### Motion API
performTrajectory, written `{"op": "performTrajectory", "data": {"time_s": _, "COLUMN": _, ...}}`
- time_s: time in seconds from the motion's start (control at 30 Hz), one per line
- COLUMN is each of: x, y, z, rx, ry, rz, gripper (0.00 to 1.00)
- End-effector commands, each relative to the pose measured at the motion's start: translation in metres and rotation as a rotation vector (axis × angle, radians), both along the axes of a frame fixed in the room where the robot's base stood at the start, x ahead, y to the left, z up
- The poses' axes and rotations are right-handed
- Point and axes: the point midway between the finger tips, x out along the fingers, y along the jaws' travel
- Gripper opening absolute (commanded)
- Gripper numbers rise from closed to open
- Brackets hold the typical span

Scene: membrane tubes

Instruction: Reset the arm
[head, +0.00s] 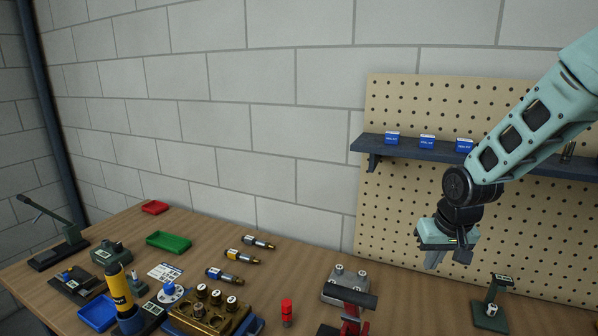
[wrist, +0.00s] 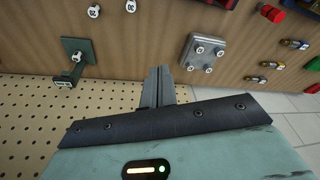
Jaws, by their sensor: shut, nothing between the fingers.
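My arm reaches in from the upper right in the head view. My gripper (head: 434,263) hangs at its end, in front of the pegboard and above the right part of the workbench. In the wrist view the two grey fingers (wrist: 159,72) lie together, shut with nothing between them. The gripper touches nothing that I can see. A grey plate with several round posts (head: 345,283) stands on the bench to the left of the gripper. A dark green stand (head: 491,306) stands to its right.
The wooden workbench (head: 315,265) holds a brass block (head: 205,312), several labelled cylinders, a green tray (head: 168,241), a red tray (head: 155,207) and a red-handled tool (head: 353,322). A shelf (head: 400,148) with blue boxes is fixed to the pegboard (head: 395,200) behind my arm.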

Motion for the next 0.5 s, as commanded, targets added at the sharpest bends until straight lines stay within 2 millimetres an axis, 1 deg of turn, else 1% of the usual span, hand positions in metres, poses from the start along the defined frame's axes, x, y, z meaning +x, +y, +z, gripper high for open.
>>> {"op": "performTrajectory", "data": {"time_s": 0.03, "x": -0.022, "y": 0.033, "z": -0.001, "rx": 0.002, "ry": 0.015, "rz": 0.070, "gripper": 0.00}}
{"op": "performTrajectory", "data": {"time_s": 0.07, "x": -0.037, "y": 0.049, "z": 0.001, "rx": 0.002, "ry": 0.026, "rz": 0.110, "gripper": 0.00}}
{"op": "performTrajectory", "data": {"time_s": 0.1, "x": -0.057, "y": 0.070, "z": 0.003, "rx": 0.002, "ry": 0.043, "rz": 0.162, "gripper": 0.00}}
{"op": "performTrajectory", "data": {"time_s": 0.17, "x": -0.091, "y": 0.098, "z": 0.004, "rx": 0.000, "ry": 0.069, "rz": 0.245, "gripper": 0.00}}
{"op": "performTrajectory", "data": {"time_s": 0.2, "x": -0.115, "y": 0.115, "z": 0.004, "rx": -0.004, "ry": 0.087, "rz": 0.300, "gripper": 0.00}}
{"op": "performTrajectory", "data": {"time_s": 0.23, "x": -0.134, "y": 0.125, "z": 0.004, "rx": -0.008, "ry": 0.099, "rz": 0.343, "gripper": 0.00}}
{"op": "performTrajectory", "data": {"time_s": 0.27, "x": -0.153, "y": 0.134, "z": 0.003, "rx": -0.012, "ry": 0.114, "rz": 0.382, "gripper": 0.00}}
{"op": "performTrajectory", "data": {"time_s": 0.3, "x": -0.178, "y": 0.145, "z": 0.002, "rx": -0.019, "ry": 0.130, "rz": 0.436, "gripper": 0.00}}
{"op": "performTrajectory", "data": {"time_s": 0.37, "x": -0.213, "y": 0.155, "z": -0.001, "rx": -0.031, "ry": 0.153, "rz": 0.509, "gripper": 0.00}}
{"op": "performTrajectory", "data": {"time_s": 0.4, "x": -0.233, "y": 0.159, "z": -0.003, "rx": -0.039, "ry": 0.167, "rz": 0.552, "gripper": 0.00}}
{"op": "performTrajectory", "data": {"time_s": 0.5, "x": -0.274, "y": 0.162, "z": -0.007, "rx": -0.057, "ry": 0.194, "rz": 0.636, "gripper": 0.00}}
